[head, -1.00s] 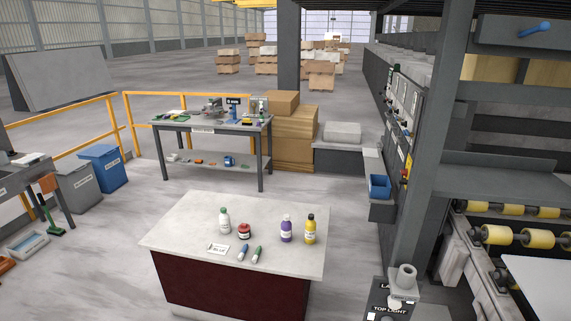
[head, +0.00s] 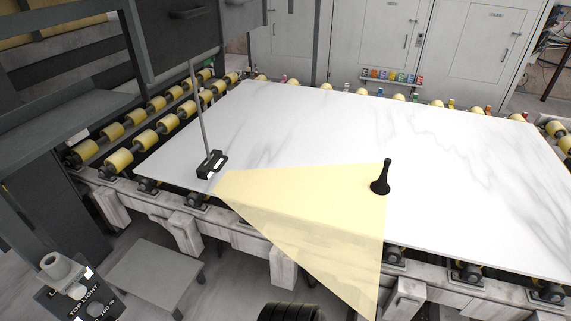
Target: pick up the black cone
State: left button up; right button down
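The black cone (head: 381,180) stands upright on the white marbled stone slab (head: 470,175), right of the middle in the head view. It has a wide round base and a narrow neck. A translucent pale yellow sheet or patch (head: 310,215) lies over the slab's front part and reaches past its front edge; its far right corner is at the cone. Neither of my grippers shows in the head view.
A black block with a thin grey rod (head: 211,163) stands near the slab's left front edge. Yellow rollers (head: 119,160) line the slab's left and back. A grey stool (head: 155,272) and a TOP LIGHT panel (head: 85,298) are at the lower left. White cabinets stand behind.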

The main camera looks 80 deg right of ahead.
aim_at(379, 187)
jog(key=z, duration=2.5)
